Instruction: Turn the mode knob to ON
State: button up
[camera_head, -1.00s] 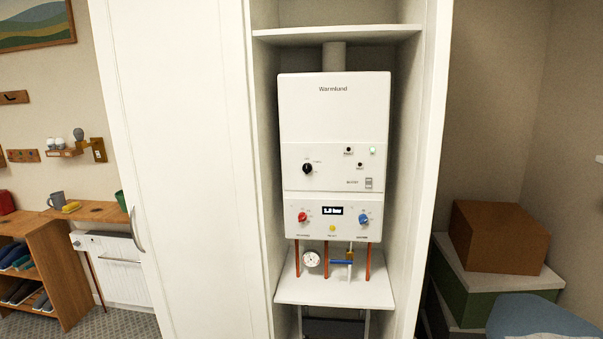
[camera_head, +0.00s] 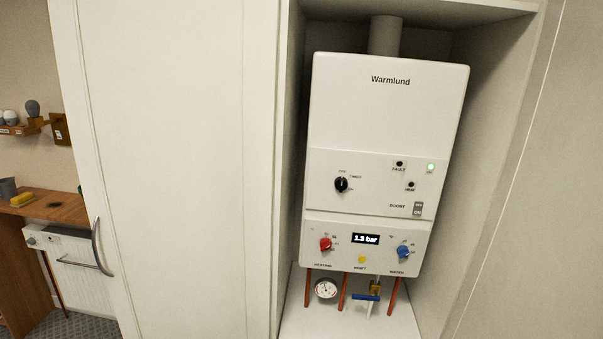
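The white Warmlund boiler (camera_head: 385,130) hangs inside an open cupboard, right of the middle of the view. The mode knob (camera_head: 341,184) is the small black knob on its middle panel, left side. Small labels surround it; OFF seems to be above it, and the others are too small to read surely. Its exact pointing is hard to tell. Nothing touches the knob. My gripper does not show in this view.
A red knob (camera_head: 325,244), a blue knob (camera_head: 404,251), a yellow button (camera_head: 362,259) and a "1.3 bar" display (camera_head: 366,239) sit below. A boost switch (camera_head: 419,209) is at right. The white cupboard door (camera_head: 180,150) stands left; cupboard walls flank the boiler.

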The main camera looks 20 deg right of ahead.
aim_at(340, 183)
jog(key=z, duration=0.2)
jog(key=i, duration=1.1)
jog(key=z, duration=0.5)
